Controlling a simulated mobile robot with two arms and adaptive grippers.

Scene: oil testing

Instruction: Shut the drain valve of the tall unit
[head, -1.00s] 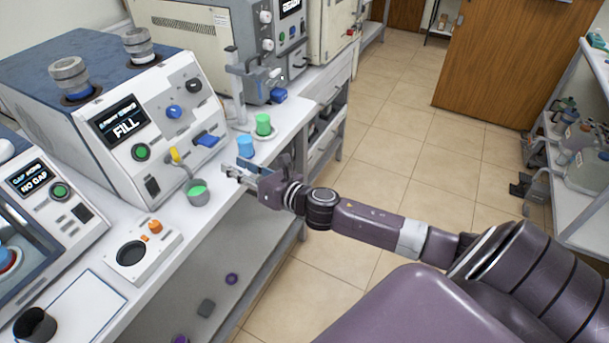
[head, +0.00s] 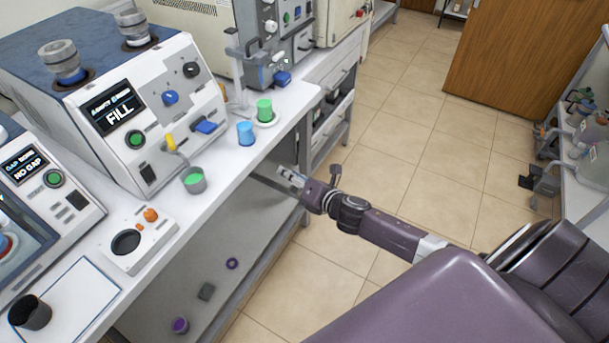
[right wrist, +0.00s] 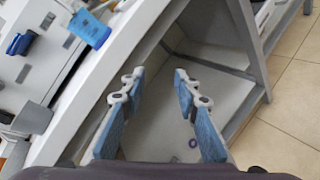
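The tall grey unit (head: 253,35) stands at the back of the bench, with a blue lever-like part (head: 282,77) low on its front. Which part is its drain valve is too small to tell. A nearer white unit (head: 130,160) shows FILL and has a yellow-handled spout (head: 172,143) over a grey cup with green contents (head: 194,180), plus a blue lever (head: 207,126). My right gripper (head: 285,174) is off the bench's front edge, apart from both units. In the right wrist view, my right gripper (right wrist: 159,80) is open and empty. My left gripper is not in view.
A small white device (head: 140,243) and a dark cup (head: 30,313) are nearer. Purple pieces lie on the shelf below.

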